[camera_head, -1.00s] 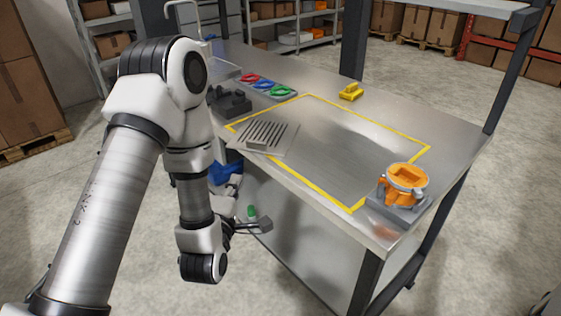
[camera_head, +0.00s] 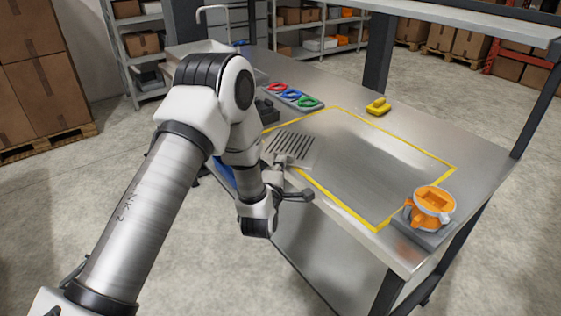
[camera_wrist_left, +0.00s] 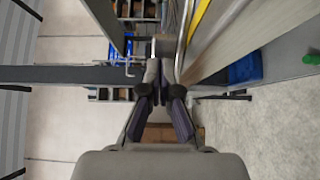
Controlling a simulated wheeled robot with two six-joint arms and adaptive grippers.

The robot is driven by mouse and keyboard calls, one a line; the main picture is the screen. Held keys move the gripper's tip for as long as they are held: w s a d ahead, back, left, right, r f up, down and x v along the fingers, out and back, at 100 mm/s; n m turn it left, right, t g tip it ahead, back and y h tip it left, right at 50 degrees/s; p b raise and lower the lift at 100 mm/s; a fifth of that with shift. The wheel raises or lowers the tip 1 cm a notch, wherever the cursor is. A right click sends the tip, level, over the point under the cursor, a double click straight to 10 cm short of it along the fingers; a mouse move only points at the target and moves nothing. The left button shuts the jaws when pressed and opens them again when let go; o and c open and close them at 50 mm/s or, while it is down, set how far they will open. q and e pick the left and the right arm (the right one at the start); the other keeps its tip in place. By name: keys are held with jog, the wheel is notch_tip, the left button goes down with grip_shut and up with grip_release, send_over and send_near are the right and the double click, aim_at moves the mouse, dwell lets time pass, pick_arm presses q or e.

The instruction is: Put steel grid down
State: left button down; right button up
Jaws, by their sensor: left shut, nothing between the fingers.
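The steel grid (camera_head: 292,142), a grey plate with dark slots, lies on the bench near the front-left corner of the yellow outline, partly across it. My left gripper (camera_head: 283,162) is just in front of the grid's near edge in the head view, partly covering that edge. I cannot tell whether it touches. In the left wrist view my left gripper (camera_wrist_left: 161,72) has its two fingers close together, shut and empty, beside the bench edge. My right gripper is not in view.
The steel bench has a yellow outline (camera_head: 411,146) with a mostly bare middle. An orange part in a grey holder (camera_head: 432,208) stands at the right corner. A yellow piece (camera_head: 378,106) and a tray with red, blue and green rings (camera_head: 318,107) lie behind. A post (camera_head: 378,55) rises at the back.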

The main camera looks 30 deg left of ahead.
aim_at(290, 159)
pick_arm(q)
jog(key=shift+a, duration=0.2)
jog(key=shift+w+d+f+b, duration=0.1)
jog(key=shift+w+d+b, duration=0.3)
jog(key=shift+w, duration=0.2)
jog(key=shift+w+d+f+b, duration=0.1)
jog(key=shift+w+d+b, duration=0.2)
jog(key=shift+w+b, duration=0.25)
jog(key=shift+w+d+r, duration=0.15)
jog(key=shift+w, duration=0.2)
jog(key=shift+s, duration=0.1)
